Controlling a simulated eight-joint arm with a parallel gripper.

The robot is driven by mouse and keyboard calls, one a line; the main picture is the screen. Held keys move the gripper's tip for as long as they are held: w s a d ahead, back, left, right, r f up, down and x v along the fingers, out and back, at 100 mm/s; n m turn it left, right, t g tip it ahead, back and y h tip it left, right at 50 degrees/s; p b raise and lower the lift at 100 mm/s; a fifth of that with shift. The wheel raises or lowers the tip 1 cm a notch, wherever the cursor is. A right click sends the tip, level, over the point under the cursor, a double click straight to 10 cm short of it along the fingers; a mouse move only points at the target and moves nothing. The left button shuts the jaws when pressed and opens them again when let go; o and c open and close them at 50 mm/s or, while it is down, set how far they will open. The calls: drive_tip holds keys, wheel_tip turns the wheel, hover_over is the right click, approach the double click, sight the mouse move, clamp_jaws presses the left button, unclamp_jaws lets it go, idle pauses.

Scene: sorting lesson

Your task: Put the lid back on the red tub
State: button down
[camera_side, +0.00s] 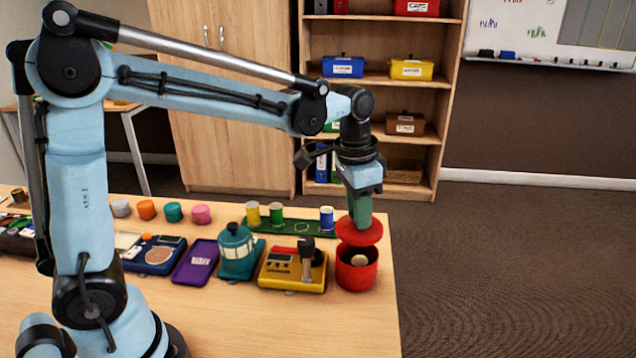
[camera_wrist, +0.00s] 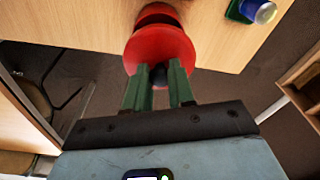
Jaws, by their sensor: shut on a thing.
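The red tub (camera_side: 356,281) stands open near the right end of the table, with a small pale round thing inside. The round red lid (camera_side: 359,233) is just above the tub's back rim, and the tub's inside shows below it. I cannot tell whether lid and rim touch. My gripper (camera_side: 361,222) points down and is shut on the lid's knob. In the wrist view, the green fingers of my gripper (camera_wrist: 161,74) pinch the dark knob of the lid (camera_wrist: 160,46). The lid hides most of the tub (camera_wrist: 158,10) there.
A yellow device (camera_side: 293,272) stands close left of the tub. A green tray (camera_side: 285,227) with coloured cylinders lies behind, its blue cylinder (camera_side: 327,218) near the lid. A teal pot (camera_side: 238,254) and purple slab (camera_side: 197,262) are further left. The table front is clear.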

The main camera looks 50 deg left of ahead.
sight(358, 234)
drive_tip(key=shift+f, duration=2.8)
drive_tip(key=shift+f, duration=0.15)
drive_tip(key=c, duration=0.9)
unclamp_jaws()
drive_tip(key=shift+o, duration=0.4)
drive_tip(key=o, duration=0.4)
drive_tip(key=shift+r, duration=3.5)
